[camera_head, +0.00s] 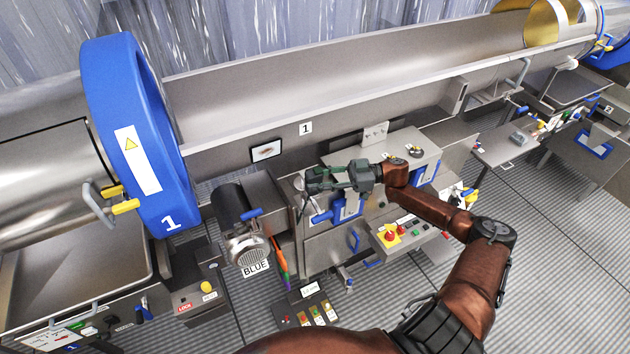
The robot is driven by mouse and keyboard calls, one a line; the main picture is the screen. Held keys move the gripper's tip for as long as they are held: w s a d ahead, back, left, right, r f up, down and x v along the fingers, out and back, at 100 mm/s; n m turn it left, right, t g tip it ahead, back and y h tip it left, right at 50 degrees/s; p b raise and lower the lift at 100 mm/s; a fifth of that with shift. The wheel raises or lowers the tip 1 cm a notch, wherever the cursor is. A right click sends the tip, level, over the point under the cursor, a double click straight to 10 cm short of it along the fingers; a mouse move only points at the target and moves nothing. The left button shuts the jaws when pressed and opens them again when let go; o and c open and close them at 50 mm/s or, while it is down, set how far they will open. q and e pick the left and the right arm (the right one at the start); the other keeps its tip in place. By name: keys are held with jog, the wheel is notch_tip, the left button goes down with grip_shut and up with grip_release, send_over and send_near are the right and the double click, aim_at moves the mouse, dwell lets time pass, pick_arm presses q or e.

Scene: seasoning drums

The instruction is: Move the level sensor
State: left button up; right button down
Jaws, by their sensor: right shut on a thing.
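My right gripper (316,181) is over the steel unit in front of the long trough, its fingers pointing left. It is shut on a small part at its fingertips, mostly hidden by the fingers. I cannot tell from this view whether that part is the level sensor, and I cannot make out the level sensor anywhere else. A blue handle (322,217) shows just below the fingers, beside a blue frame (347,208). My left gripper is not in view.
A blue drum ring (135,140) marked 1 stands at left. A motor (245,240) stands left of the gripper. A control box with a red button (390,237) sits below my right forearm. The long steel trough (350,85) runs behind. Grey ribbed floor is open at lower right.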

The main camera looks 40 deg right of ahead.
jog(key=shift+w+d+r+t, duration=0.2)
jog(key=shift+w+d+t, duration=0.1)
jog(key=shift+d, duration=0.1)
jog(key=c, duration=1.6)
grip_release()
jog(key=shift+d, duration=0.1)
jog(key=shift+f, duration=0.2)
jog(key=shift+s+a, duration=0.1)
jog(key=shift+a, duration=0.15)
jog(key=v, duration=1.2)
jog(key=shift+d+r, duration=0.1)
jog(key=shift+r, duration=0.05)
